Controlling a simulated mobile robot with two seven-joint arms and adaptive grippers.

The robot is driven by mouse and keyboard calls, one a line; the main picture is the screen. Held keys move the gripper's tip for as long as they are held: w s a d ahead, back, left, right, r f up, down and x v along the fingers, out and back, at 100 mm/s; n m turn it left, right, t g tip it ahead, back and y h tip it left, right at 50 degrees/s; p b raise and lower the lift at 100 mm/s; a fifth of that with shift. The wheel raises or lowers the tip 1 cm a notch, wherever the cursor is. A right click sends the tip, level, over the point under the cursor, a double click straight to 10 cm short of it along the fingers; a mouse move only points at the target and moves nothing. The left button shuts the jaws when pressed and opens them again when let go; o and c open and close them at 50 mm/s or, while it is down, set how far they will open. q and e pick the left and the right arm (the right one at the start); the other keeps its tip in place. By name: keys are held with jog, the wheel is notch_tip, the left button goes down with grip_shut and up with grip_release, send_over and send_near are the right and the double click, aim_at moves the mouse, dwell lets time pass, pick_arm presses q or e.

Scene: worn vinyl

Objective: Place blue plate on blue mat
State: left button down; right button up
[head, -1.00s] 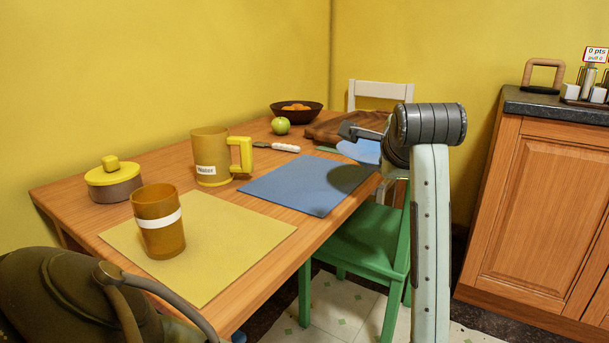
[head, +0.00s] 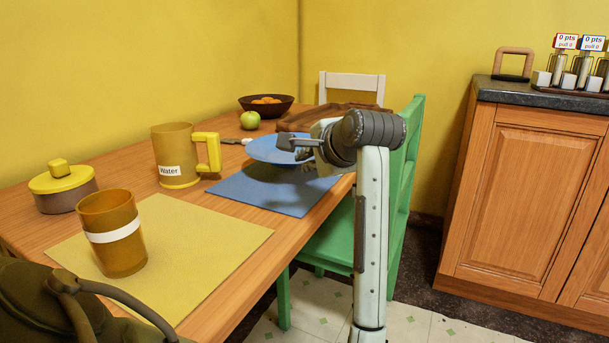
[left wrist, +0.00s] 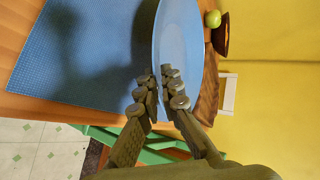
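The blue plate (head: 266,149) is held in the air above the blue mat (head: 265,196), apart from it, casting a shadow on it. My left gripper (head: 296,143) is shut on the plate's near-right rim. In the left wrist view the plate (left wrist: 178,40) stands between the two fingers (left wrist: 164,84), and the mat (left wrist: 85,50) lies to its left, with a shadow across it. The mat lies flat on the table near its right edge. My right gripper is in neither view.
A yellow mug marked Water (head: 172,156), a yellow mat (head: 200,245) with an amber cup (head: 112,252), and a lidded pot (head: 64,187) stand left. A green apple (head: 250,121), fruit bowl (head: 265,105) and wooden board (head: 335,112) lie behind. A green chair (head: 400,180) stands right.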

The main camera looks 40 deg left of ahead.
pick_arm(q)
jog(key=shift+f, duration=1.25)
jog(key=shift+f, duration=0.1)
jog(key=c, duration=2)
grip_release()
jog(key=v, duration=1.2)
